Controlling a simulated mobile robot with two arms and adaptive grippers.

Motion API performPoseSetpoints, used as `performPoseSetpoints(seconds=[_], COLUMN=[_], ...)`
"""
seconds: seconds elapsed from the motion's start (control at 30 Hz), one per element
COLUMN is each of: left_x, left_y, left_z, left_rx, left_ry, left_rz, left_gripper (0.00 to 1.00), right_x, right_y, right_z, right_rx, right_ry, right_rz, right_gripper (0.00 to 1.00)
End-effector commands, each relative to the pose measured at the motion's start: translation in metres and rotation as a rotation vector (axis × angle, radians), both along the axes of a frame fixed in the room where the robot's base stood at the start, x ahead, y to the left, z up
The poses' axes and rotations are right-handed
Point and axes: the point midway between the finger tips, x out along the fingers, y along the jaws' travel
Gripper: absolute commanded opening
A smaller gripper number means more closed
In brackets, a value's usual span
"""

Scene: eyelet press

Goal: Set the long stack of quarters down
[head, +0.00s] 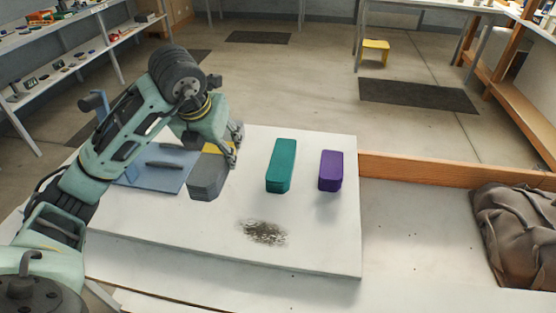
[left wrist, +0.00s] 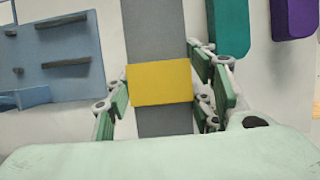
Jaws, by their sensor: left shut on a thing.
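A long dark grey stack with a yellow band (head: 207,177) is held by my left gripper (head: 222,146), over the left part of the white board. In the left wrist view the grey stack (left wrist: 153,35) runs up and down the picture. The fingers of the left gripper (left wrist: 162,88) sit on both sides of its yellow band, shut on it. The arm hides part of the stack in the head view. I cannot tell whether its underside touches the board. My right gripper is not in view.
A teal block (head: 281,165) and a shorter purple block (head: 330,170) stand to the right on the white board (head: 320,245). A blue tray with dark pegs (head: 150,180) lies to the left. A dark speckled patch (head: 263,232) marks the front. A brown bag (head: 515,235) lies far right.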

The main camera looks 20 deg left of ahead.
Motion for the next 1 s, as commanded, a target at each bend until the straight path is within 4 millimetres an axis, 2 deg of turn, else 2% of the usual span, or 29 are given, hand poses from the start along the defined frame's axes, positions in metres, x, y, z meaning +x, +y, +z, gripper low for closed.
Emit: performPoseSetpoints(seconds=[0.23, 0.37, 0.47, 0.53, 0.73, 0.87, 1.0], left_x=[0.045, 0.073, 0.091, 0.100, 0.109, 0.108, 0.108], left_y=[0.012, 0.019, 0.024, 0.026, 0.029, 0.029, 0.029], left_z=[-0.027, -0.044, -0.056, -0.061, -0.070, -0.085, -0.105], left_rx=[-0.004, -0.004, -0.003, -0.003, 0.001, -0.001, 0.000], left_ry=[0.004, 0.003, 0.001, -0.001, -0.001, 0.003, 0.002], left_rz=[0.003, 0.003, 0.002, 0.002, -0.001, 0.000, -0.001], left_gripper=[0.04, 0.04, 0.04, 0.04, 0.04, 0.04, 0.04], right_x=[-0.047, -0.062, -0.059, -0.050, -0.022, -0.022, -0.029], right_y=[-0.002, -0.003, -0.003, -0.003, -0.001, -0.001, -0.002], right_z=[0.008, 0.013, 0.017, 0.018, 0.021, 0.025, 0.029], right_rx=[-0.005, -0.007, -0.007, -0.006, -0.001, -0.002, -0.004], right_ry=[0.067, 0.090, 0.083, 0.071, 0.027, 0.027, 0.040], right_rz=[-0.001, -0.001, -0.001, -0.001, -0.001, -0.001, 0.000], right_gripper=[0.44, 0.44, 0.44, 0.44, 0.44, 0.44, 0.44])
